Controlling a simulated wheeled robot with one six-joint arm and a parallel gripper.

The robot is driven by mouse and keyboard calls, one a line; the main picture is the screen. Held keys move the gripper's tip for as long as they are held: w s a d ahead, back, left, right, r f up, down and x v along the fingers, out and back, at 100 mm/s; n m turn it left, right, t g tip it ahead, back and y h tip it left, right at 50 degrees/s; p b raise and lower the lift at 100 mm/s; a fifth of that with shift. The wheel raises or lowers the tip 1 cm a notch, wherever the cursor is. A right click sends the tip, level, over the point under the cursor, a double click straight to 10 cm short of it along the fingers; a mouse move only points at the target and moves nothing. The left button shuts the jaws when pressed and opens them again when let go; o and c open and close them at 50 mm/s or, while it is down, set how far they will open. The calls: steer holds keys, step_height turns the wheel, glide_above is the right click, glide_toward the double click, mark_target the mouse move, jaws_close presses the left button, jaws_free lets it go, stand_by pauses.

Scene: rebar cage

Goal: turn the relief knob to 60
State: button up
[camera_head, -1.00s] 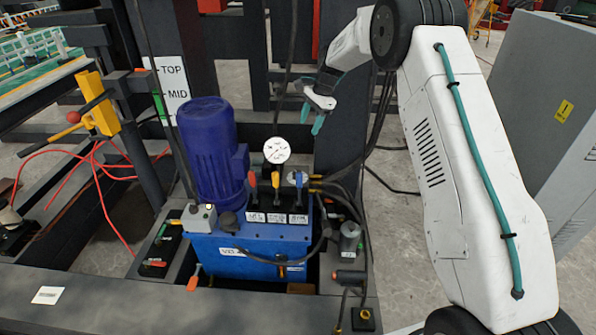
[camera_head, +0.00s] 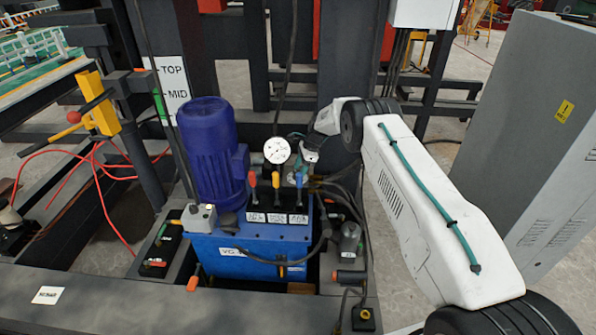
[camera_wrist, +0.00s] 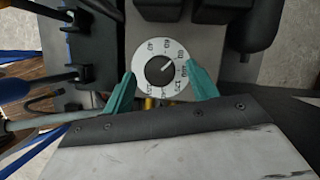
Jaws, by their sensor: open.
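The relief knob (camera_wrist: 160,70) is a round dark knob on a white numbered dial (camera_wrist: 144,52) in the wrist view. Its pale pointer line points up and to the right; the small numbers are hard to read. My gripper (camera_wrist: 160,76) is open, with one teal finger on each side of the dial. A gap seems to show between the fingers and the knob; whether they touch the dial's edge I cannot tell. In the head view my gripper (camera_head: 309,150) is just right of the pressure gauge (camera_head: 277,150), and the knob there is largely hidden.
Red, yellow and blue-handled levers (camera_head: 275,187) stand just in front of the gauge on the blue power unit (camera_head: 250,245). A blue motor (camera_head: 212,150) stands to the left. Dark hoses (camera_head: 345,190) run close by on the right. A grey cabinet (camera_head: 530,130) stands farther right.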

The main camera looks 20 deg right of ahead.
steer(key=shift+a+f, duration=0.2)
steer(key=shift+f, duration=0.25)
steer(key=c, duration=1)
steer(key=n+g, duration=0.1)
steer(key=n, duration=0.2)
steer(key=shift+w, duration=0.2)
steer(key=shift+n+g, duration=0.5)
steer(key=shift+n, duration=0.8)
steer(key=shift+r, duration=0.1)
steer(key=o, duration=1)
